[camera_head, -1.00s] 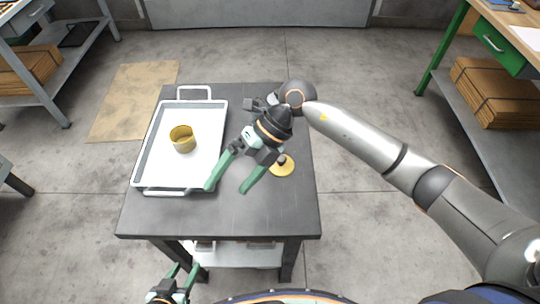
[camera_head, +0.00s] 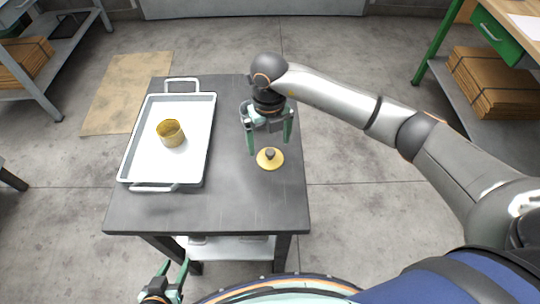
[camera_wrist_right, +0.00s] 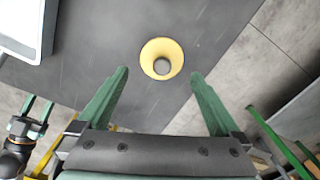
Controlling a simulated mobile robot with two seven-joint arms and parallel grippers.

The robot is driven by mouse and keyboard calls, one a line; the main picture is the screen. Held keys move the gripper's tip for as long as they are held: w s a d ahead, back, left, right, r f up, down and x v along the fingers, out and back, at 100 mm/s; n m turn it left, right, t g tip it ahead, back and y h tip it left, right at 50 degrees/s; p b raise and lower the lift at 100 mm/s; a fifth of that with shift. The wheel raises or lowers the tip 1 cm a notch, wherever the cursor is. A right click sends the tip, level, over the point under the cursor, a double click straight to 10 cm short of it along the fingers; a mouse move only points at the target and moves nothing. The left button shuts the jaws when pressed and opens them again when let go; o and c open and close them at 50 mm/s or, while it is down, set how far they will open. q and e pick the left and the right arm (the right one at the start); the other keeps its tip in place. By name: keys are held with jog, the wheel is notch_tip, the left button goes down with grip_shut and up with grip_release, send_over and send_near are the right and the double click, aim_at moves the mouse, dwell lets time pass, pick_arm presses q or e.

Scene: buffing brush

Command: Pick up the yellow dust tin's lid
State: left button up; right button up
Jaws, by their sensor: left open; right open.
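The yellow lid (camera_head: 270,158) lies on the dark table right of the tray, a round disc with a dark knob on top. It also shows in the right wrist view (camera_wrist_right: 150,50), ahead of the fingertips. My right gripper (camera_head: 270,150) is open and empty, pointing down above the lid; in the right wrist view the lid lies beyond and between the two green fingers (camera_wrist_right: 157,74). The yellow tin (camera_head: 171,134) stands open in the white tray. My left gripper (camera_head: 174,266) is open and empty at the bottom of the head view, in front of the table.
The white tray (camera_head: 203,165) with two handles takes up the left part of the table (camera_head: 235,205). The table's front and right-hand top are clear around the lid. Workbenches with stacked brown boards (camera_head: 495,88) stand off to both sides.

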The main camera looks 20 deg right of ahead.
aim_at(270, 151)
notch_tip(270, 151, down, 5)
jog(key=shift+d, duration=0.15)
jog(key=shift+c, duration=0.3)
jog(key=c, duration=1)
jog(key=shift+r, duration=0.1)
